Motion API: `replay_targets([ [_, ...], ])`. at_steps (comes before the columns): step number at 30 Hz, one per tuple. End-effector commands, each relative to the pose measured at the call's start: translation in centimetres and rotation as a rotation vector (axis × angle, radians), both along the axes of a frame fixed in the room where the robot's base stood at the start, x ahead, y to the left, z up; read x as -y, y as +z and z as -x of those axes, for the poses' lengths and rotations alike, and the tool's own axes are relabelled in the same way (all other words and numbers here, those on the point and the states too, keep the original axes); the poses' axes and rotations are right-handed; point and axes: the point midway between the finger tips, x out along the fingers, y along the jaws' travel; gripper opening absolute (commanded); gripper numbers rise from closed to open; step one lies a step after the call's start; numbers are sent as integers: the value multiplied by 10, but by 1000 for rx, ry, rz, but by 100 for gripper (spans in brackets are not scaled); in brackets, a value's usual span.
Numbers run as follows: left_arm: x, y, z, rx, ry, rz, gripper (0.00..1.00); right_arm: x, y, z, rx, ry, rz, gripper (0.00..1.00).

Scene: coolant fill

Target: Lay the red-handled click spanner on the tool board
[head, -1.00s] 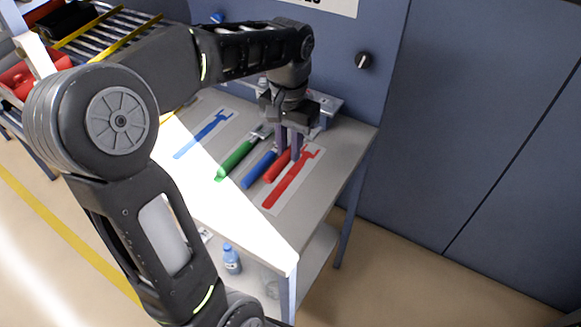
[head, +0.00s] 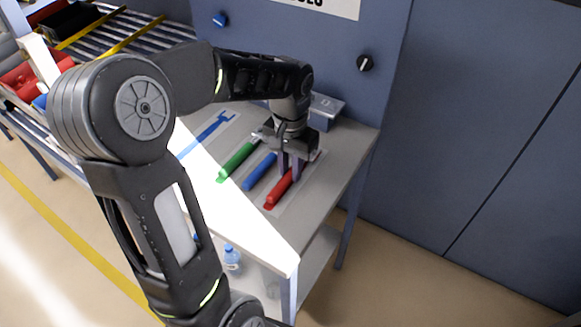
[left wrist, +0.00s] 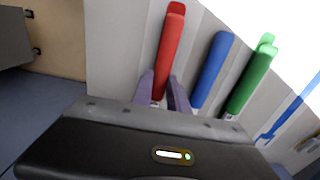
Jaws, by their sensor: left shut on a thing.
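The red-handled click spanner (head: 278,191) lies at the right end of the row on the table, over the red outline of the tool board (head: 290,206). The outline is now largely covered. My left gripper (head: 290,172) points down at it, its fingers closed around the handle's far part. In the left wrist view the red handle (left wrist: 168,50) stands between the two purple fingers (left wrist: 164,92). The spanner's head is hidden by the gripper. I cannot tell whether the spanner rests fully on the board. My right gripper is not in view.
A blue-handled spanner (head: 261,172) and a green-handled spanner (head: 237,161) lie to the left. A metal box (head: 326,108) stands behind the gripper. A bottle (head: 232,258) stands on the lower shelf.

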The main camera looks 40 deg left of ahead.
Motion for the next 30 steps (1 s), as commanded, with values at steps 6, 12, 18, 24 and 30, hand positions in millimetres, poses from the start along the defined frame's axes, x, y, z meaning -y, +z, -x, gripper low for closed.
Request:
replay_targets([
  [6, 0, -4, 0, 1, -1, 0, 0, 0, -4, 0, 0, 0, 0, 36],
  [12, 0, -3, 0, 0, 0, 0, 35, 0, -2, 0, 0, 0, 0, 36],
  [18, 0, -3, 0, 0, 0, 0, 41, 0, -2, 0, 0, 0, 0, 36],
  [24, 0, 1, 0, 1, 0, 0, 41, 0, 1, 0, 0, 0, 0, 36],
  [30, 0, 20, -1, 5, 0, -2, 41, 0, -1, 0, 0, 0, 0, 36],
])
